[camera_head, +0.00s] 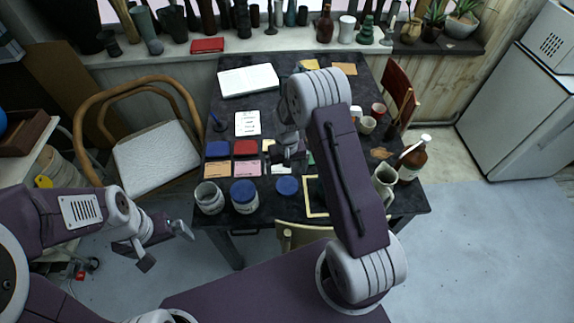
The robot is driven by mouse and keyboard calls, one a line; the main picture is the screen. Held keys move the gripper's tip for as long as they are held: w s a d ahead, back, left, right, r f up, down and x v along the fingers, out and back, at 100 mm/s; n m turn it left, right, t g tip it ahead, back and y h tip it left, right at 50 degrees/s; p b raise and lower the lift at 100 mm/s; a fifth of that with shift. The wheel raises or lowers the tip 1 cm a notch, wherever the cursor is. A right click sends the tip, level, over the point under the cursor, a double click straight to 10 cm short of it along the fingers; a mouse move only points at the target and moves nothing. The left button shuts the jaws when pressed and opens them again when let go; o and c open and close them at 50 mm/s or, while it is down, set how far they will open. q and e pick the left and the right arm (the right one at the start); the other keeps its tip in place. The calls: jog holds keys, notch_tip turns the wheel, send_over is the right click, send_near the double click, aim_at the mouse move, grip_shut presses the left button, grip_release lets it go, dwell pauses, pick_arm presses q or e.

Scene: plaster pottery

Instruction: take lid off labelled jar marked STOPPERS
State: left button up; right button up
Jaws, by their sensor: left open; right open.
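Jars stand along the near edge of the dark table. One pale jar (244,207) has a blue top. Left of it stands a pale jar (209,205) without a blue top. To the right is a smaller round blue top (287,186); whether a jar is under it I cannot tell. Lettering on the jars is too small to read, so I cannot tell which is marked STOPPERS. My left gripper (163,246) is open and empty, off the table to the lower left of the jars. My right gripper (288,154) is open above the table, behind the jars; its arm hides part of the table.
The table (226,127) also holds cards, blue and red pads, a white book (248,80), cups, a pale jug (384,180) and a brown bottle (411,160). A wooden chair (150,150) stands left. A windowsill of vases lies behind.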

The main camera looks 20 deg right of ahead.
jog(key=s+a+r+n+t, duration=0.1)
jog(key=s+a+r, duration=0.1)
jog(key=s+r, duration=1.1)
jog(key=s, duration=0.4)
jog(key=shift+s+a, duration=0.15)
jog(key=shift+a, duration=0.2)
